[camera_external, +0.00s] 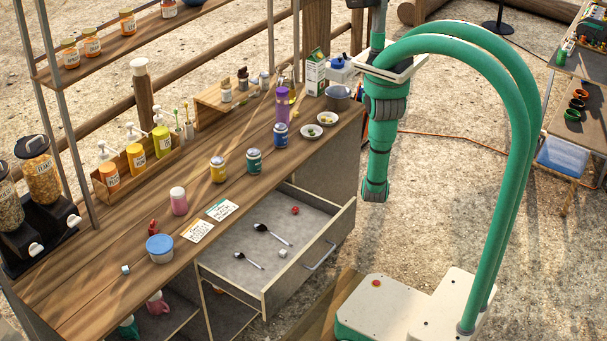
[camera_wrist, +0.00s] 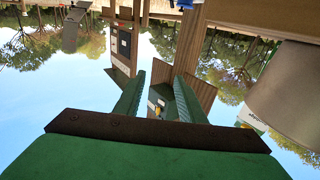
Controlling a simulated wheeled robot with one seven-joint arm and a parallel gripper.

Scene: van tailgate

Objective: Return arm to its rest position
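My gripper (camera_wrist: 158,92) shows in the wrist view as two green fingers, spread apart with an empty gap between them. Its dark brown and green body fills the bottom of that view. In the external view my green arm (camera_external: 380,130) hangs in front of the right end of the wooden counter (camera_external: 110,285), clear of the things on it. I cannot make out the fingers there.
The counter's drawer (camera_external: 320,262) is pulled out below and left of my arm, with spoons and small items inside. A grey pot (camera_external: 338,98), a green-white carton (camera_external: 316,74) and a purple bottle (camera_external: 282,106) stand nearby.

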